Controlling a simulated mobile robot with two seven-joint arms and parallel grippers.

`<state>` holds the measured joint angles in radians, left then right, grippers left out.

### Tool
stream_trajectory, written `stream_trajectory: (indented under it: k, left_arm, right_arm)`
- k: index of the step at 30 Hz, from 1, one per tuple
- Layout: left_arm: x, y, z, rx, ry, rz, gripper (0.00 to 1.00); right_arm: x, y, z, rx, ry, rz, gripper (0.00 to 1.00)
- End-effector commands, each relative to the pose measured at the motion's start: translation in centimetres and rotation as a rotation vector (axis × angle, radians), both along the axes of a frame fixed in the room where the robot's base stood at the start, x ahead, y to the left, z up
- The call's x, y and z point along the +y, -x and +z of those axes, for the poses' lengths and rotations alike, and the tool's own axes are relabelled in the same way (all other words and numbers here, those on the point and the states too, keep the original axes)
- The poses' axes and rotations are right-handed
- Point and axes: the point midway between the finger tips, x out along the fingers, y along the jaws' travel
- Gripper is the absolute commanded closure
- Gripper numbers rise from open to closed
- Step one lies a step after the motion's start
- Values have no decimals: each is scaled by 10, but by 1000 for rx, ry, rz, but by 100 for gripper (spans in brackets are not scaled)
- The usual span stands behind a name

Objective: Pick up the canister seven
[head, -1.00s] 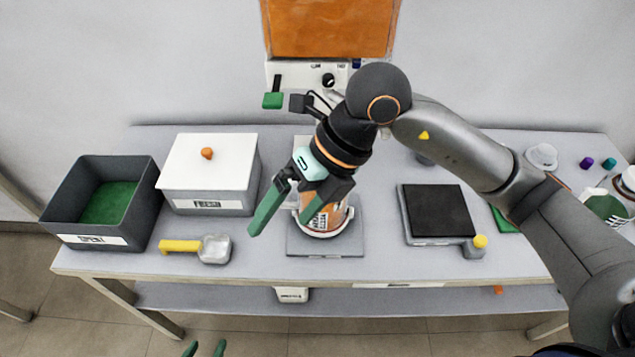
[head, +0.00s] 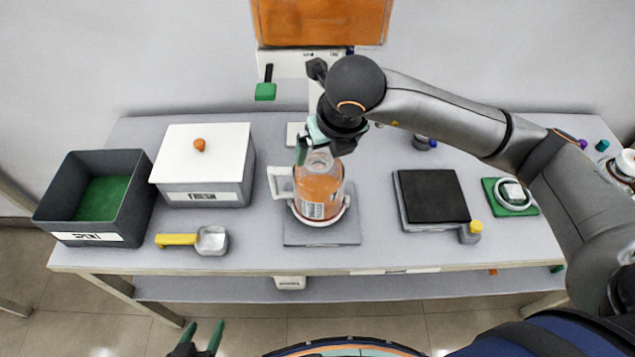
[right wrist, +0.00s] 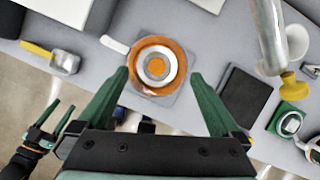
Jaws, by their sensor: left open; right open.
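An orange, see-through canister (head: 318,193) with a white handle on its left stands upright in a white ring on a grey plate (head: 300,241). Its label is too small to read surely. In the right wrist view the canister (right wrist: 157,50) shows from above as orange and white rings. My right gripper (head: 321,152) points down at the canister's top. In its wrist view the open green fingers (right wrist: 160,75) lie on either side of the canister's near edge; contact cannot be told. My left gripper (head: 205,337) is open and empty, in front of the table.
An open dark bin (head: 140,195), a white-lidded box (head: 225,145) and a yellow-handled scoop (head: 180,239) are left of the canister. A black-topped plate (head: 432,200) is to the right. A dispenser with an orange tank (head: 320,22) is behind.

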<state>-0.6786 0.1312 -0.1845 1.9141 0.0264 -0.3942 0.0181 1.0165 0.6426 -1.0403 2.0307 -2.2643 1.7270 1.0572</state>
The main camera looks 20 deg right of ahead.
Motion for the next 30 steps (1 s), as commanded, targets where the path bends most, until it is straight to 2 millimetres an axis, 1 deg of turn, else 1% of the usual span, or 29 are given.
stream_trajectory:
  k: [1, 3, 7, 10, 16, 17, 30]
  left_arm:
    - [0, 0, 5, 0, 0, 0, 38]
    - [0, 0, 9, 1, 0, 0, 38]
    - [0, 0, 10, 0, 0, 0, 38]
    - [0, 0, 10, 0, 0, 0, 38]
    - [0, 0, 10, 1, 0, 0, 38]
    - [0, 0, 10, 1, 0, 0, 38]
    - [0, 0, 10, 1, 0, 0, 38]
  right_arm:
    - [2, -2, -6, 6, 0, 0, 0]
    - [4, -5, -16, 6, 1, -1, 0]
    - [5, -12, -32, 4, 0, -1, 0]
    - [5, -15, -37, 1, -1, 0, 0]
    - [5, -15, -38, 0, -1, 2, 0]
    - [5, -15, -38, 0, -1, 1, 2]
    - [5, -15, -37, 0, -1, 0, 52]
